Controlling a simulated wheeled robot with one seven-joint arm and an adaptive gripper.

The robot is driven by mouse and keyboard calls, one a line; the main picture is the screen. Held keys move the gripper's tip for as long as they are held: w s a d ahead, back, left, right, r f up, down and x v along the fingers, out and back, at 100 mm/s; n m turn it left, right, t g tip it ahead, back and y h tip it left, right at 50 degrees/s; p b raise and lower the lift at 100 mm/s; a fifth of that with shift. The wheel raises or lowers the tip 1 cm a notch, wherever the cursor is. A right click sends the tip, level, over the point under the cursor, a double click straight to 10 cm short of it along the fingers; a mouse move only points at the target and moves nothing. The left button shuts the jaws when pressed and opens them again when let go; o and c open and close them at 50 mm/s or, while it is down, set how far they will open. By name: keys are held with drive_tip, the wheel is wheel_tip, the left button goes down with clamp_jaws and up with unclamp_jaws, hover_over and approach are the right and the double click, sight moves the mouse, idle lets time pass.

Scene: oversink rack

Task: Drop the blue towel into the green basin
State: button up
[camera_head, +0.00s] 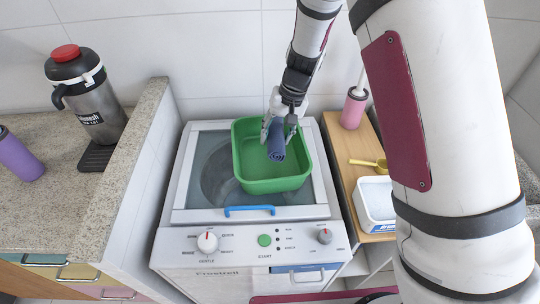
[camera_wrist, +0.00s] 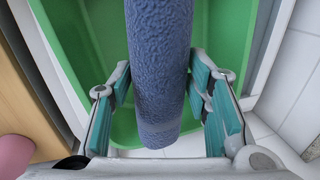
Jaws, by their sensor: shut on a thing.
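The blue towel (camera_head: 277,142) is rolled up and hangs in my gripper (camera_head: 279,128). In the wrist view the rolled towel (camera_wrist: 160,60) runs between the two finger pads of my gripper (camera_wrist: 160,92), which is shut on it. The green basin (camera_head: 270,186) stands on the lid of the white washing machine. The towel is over the basin's opening in the head view. The wrist view shows the green basin (camera_wrist: 85,50) below and behind the towel. I cannot tell how high the towel is above the basin floor.
The washing machine (camera_head: 190,200) has a blue handle (camera_head: 249,211) in front of the basin. To the right, a wooden shelf holds a pink bottle (camera_head: 353,108), a yellow scoop (camera_head: 367,163) and a white tub (camera_head: 377,205). A counter at left holds a steel jug (camera_head: 92,95) and purple cup (camera_head: 18,158).

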drive_tip(key=shift+x, duration=0.8)
drive_tip(key=shift+d, duration=0.2)
drive_tip(key=o, duration=1.2)
drive_tip(key=shift+o, duration=0.2)
drive_tip(key=v, duration=1.2)
drive_tip(key=shift+s, duration=0.1)
